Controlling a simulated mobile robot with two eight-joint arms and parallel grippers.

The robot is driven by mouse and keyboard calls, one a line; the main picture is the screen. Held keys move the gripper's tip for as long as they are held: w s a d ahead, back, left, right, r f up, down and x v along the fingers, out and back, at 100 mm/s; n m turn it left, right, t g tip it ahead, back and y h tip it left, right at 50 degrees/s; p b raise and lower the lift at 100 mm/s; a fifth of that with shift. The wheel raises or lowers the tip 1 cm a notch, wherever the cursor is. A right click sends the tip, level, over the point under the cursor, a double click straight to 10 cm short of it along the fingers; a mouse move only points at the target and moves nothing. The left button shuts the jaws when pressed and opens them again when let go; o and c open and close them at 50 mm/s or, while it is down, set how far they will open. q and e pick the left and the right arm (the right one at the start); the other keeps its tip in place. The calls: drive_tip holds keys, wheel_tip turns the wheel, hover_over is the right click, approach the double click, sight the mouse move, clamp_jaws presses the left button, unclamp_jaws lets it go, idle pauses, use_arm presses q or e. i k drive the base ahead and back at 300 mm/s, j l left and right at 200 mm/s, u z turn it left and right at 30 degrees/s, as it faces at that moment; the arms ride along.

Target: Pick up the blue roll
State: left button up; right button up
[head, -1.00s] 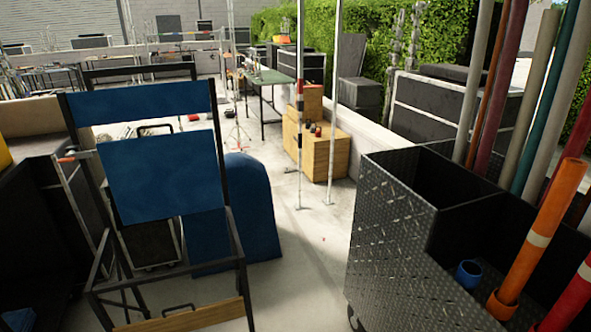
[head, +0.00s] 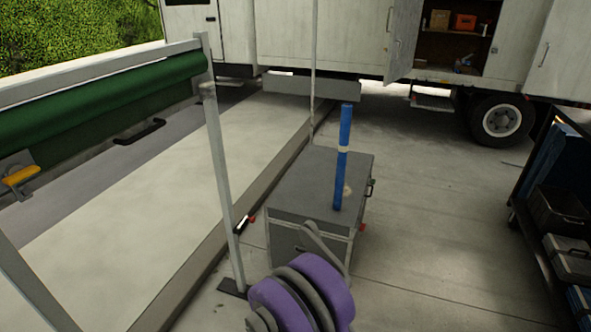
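A slim blue roll (head: 343,175) with a white band near its middle stands nearly upright in the head view, right of centre. Its lower end appears to rest on the top of a grey case (head: 300,185). Neither of my grippers shows in this view, and nothing is seen holding the roll.
A purple and grey rounded object (head: 325,290) is in front of the case. A thin pole stands left of it. A green roll (head: 100,100) hangs on a frame at left. A white truck (head: 350,40) is behind; a dark shelf cart is at right. Floor between case and cart looks clear.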

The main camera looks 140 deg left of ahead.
sight(346, 108)
drive_tip(key=u, duration=4.35)
drive_tip(key=i+l+u, duration=0.15)
drive_tip(key=i, duration=0.3)
drive_tip(key=i+l+u, duration=0.2)
drive_tip(key=i, duration=0.25)
drive_tip(key=j, duration=0.1)
